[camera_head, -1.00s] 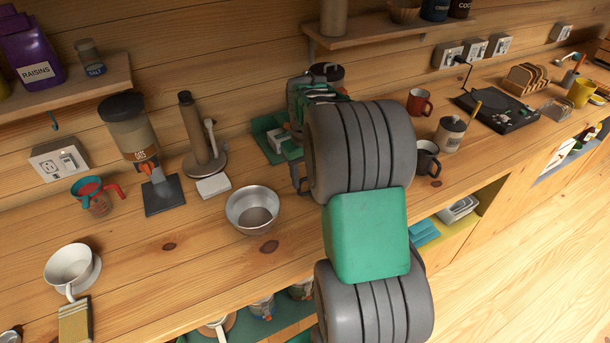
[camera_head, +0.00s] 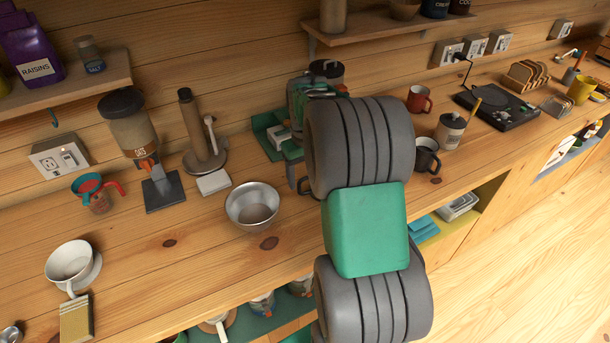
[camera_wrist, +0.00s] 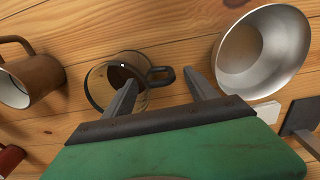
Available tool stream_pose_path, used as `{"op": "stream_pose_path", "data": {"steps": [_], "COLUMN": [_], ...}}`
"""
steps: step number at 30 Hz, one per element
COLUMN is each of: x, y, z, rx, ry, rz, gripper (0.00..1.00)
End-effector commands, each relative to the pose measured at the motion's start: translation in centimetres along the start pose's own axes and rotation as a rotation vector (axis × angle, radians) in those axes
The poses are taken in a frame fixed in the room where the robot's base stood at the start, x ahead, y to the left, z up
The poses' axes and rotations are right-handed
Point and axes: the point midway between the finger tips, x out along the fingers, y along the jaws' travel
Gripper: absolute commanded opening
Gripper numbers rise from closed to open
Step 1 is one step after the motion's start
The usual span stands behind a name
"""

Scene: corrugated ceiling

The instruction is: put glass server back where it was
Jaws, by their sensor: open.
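The glass server (camera_wrist: 101,88) is a clear round vessel with a dark rim and a black handle (camera_wrist: 162,76). In the wrist view it stands on the wooden counter between a metal bowl and a brown-looking mug. My gripper (camera_wrist: 161,76) is open, its two fingers apart on either side of the handle, one overlapping the glass in the picture. I cannot tell whether they touch it. In the head view my arm hides most of the server and my fingers. The green coffee machine (camera_head: 297,98) stands at the back of the counter, partly behind my arm.
The metal bowl (camera_head: 252,205) is left of my arm; it also shows in the wrist view (camera_wrist: 262,52).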

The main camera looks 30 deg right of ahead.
Motion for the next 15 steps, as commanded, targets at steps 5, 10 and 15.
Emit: {"op": "stream_pose_path", "data": {"steps": [5, 10, 15], "x": [-2.9, -7.4, -10.9], "y": [0.1, 0.1, 0.0], "z": [-0.2, -0.1, -0.1], "rx": [0.000, 0.000, -0.001], "ry": [0.006, 0.006, 0.003], "rz": [0.002, 0.002, 0.001], "gripper": [0.66, 0.66, 0.66]}}
